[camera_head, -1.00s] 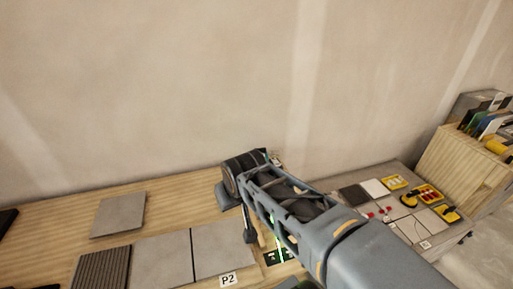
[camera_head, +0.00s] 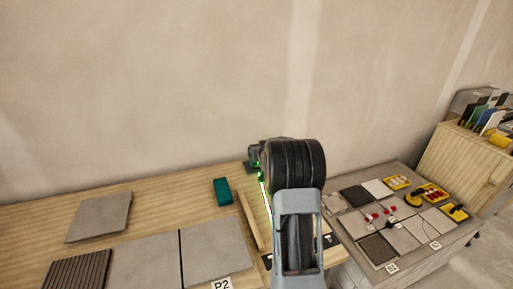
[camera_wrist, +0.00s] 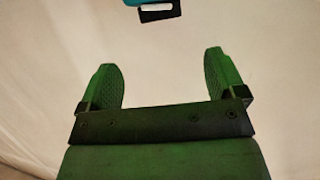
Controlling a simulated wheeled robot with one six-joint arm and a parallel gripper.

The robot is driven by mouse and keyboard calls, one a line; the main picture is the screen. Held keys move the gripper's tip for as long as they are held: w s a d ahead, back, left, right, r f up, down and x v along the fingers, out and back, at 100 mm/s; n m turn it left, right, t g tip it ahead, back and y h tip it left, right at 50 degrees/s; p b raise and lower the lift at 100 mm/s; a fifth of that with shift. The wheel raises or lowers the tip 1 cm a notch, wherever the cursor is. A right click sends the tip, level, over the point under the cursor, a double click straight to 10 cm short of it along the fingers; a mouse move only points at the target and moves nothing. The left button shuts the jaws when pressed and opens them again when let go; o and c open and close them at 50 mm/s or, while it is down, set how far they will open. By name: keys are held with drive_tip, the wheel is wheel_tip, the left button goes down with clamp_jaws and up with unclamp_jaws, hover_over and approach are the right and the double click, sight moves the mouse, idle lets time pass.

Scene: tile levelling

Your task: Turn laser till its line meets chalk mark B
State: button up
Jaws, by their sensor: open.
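A green laser line (camera_head: 265,197) runs down the table just left of my arm, and its lower part passes behind the arm. The laser itself is not clearly visible in the head view. My gripper (camera_head: 254,158) is beside the black wrist joint near the wall, with green light on it. In the wrist view my gripper (camera_wrist: 163,85) is open, its two green-lit fingers apart with nothing between them. A teal and black object (camera_wrist: 157,12) is beyond the fingertips at the top edge; I cannot tell whether it is the laser. Chalk mark B cannot be made out.
A teal block (camera_head: 222,191) stands left of a wooden strip (camera_head: 250,220). Grey tiles (camera_head: 215,250) and label P2 (camera_head: 221,285) lie at the front left. A grey cart (camera_head: 448,245) with tiles and yellow boxes stands right. A wooden cabinet (camera_head: 470,155) is behind it.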

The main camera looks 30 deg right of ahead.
drive_tip(key=p+x, duration=0.1)
drive_tip(key=x, duration=1.1)
drive_tip(key=shift+a+p, duration=0.15)
drive_tip(key=shift+p, duration=0.25)
drive_tip(key=shift+c, duration=0.3)
